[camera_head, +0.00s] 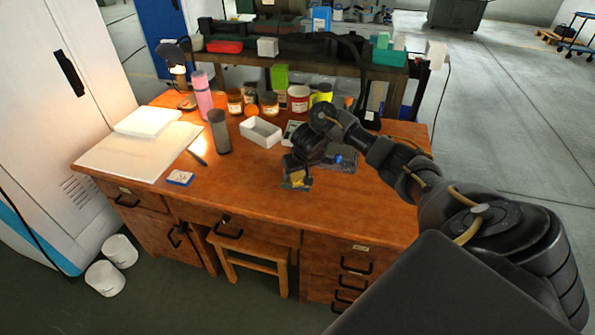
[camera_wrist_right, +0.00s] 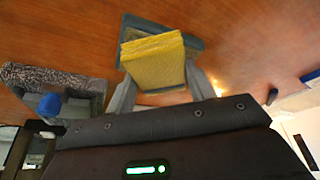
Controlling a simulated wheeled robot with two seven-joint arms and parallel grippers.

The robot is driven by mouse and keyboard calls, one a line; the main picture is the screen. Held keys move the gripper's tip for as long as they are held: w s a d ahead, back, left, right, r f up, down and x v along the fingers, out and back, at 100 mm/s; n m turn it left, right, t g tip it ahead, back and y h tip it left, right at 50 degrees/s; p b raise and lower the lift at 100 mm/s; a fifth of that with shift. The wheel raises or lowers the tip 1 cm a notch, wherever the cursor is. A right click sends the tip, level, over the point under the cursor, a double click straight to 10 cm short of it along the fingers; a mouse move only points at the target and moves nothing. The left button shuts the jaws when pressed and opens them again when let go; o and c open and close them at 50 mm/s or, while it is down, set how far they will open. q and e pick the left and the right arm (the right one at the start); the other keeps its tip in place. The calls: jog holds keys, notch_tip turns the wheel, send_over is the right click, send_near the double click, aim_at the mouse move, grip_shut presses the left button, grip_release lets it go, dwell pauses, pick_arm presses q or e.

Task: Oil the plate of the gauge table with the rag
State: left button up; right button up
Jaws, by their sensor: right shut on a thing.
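My right gripper (camera_head: 297,176) reaches over the front middle of the wooden desk, pointing down. It is shut on a yellow folded rag (camera_head: 299,179). In the right wrist view the rag (camera_wrist_right: 153,62) sits between the two fingers (camera_wrist_right: 160,92). A flat blue-grey piece (camera_wrist_right: 193,42) shows behind and under the rag; whether they touch I cannot tell. A grey speckled block with a blue part, seemingly the gauge table (camera_head: 345,165), lies just right of the gripper, partly hidden by my arm. It also shows at left in the right wrist view (camera_wrist_right: 60,78). My left gripper is not seen.
A white open box (camera_head: 260,132) and a dark cylinder (camera_head: 219,132) stand left of the gripper. Several jars (camera_head: 298,98) line the back below a loaded shelf (camera_head: 300,65). A blue-and-white box (camera_head: 180,178) lies near the front edge. The desk front (camera_head: 250,196) is clear.

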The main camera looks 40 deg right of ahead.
aim_at(297, 173)
jog(key=shift+s+f+p, duration=0.1)
jog(key=shift+f+p, duration=0.05)
jog(key=shift+p, duration=0.4)
dwell(1.8)
notch_tip(297, 173, up, 7)
jog(key=p, duration=0.9)
jog(key=shift+p, duration=0.4)
dwell(0.5)
